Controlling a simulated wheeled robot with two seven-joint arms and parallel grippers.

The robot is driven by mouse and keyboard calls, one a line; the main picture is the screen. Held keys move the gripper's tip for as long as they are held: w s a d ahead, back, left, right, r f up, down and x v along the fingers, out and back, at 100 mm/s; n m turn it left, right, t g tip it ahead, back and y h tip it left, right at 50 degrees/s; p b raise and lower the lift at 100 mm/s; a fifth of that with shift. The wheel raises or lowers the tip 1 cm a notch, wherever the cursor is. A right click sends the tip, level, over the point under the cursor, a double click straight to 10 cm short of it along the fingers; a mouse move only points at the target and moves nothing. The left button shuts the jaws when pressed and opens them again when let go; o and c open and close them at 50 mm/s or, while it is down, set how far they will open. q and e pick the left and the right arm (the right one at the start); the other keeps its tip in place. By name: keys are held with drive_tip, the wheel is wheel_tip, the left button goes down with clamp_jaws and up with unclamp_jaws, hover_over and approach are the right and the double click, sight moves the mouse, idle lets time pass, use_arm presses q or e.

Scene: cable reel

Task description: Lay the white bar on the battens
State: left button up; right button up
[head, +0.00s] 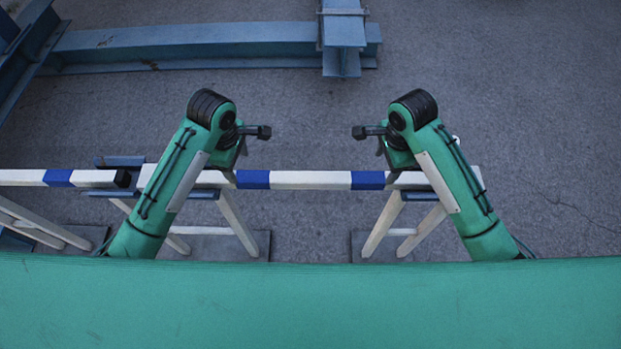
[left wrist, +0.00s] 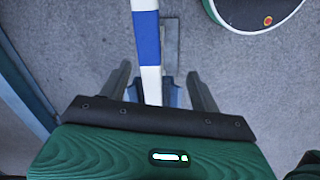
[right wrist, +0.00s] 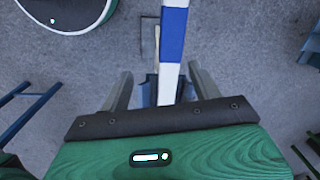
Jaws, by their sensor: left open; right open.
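The white bar (head: 310,180) with blue bands lies level across two trestles, the left trestle (head: 235,222) and the right trestle (head: 385,222). Blue-grey pieces, perhaps the battens, show under the bar at the left (head: 205,194) and right (head: 420,196). My left gripper (head: 229,162) is over the bar's left part. In the left wrist view the bar (left wrist: 147,40) runs between its open fingers (left wrist: 160,88). My right gripper (head: 398,162) is over the right part; its open fingers (right wrist: 162,88) stand either side of the bar (right wrist: 172,45). Contact is not visible.
Another white bar with a blue band (head: 58,178) and a black end stands close by at the left. Blue steel beams (head: 190,42) lie on the floor at the back. The grey floor (head: 310,110) between them and the bar is clear.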

sight(243, 176)
use_arm(q)
drive_tip(key=w+r+n, duration=0.1)
drive_tip(key=w+a+r+n, duration=0.1)
drive_tip(key=shift+w+n, duration=0.3)
use_arm(e)
drive_tip(key=w+r+m, duration=0.1)
drive_tip(key=w+d+r+m, duration=0.1)
drive_tip(key=shift+w+m, duration=0.3)
use_arm(q)
drive_tip(key=shift+f, duration=0.1)
wheel_tip(243, 176, down, 14)
drive_tip(key=shift+r, duration=0.1)
use_arm(e)
wheel_tip(243, 176, down, 14)
use_arm(q)
drive_tip(key=shift+c, duration=0.2)
use_arm(e)
drive_tip(key=shift+c, duration=0.2)
use_arm(q)
clamp_jaws()
use_arm(e)
clamp_jaws()
use_arm(q)
drive_tip(key=shift+r, duration=0.1)
use_arm(e)
drive_tip(key=shift+r, duration=0.1)
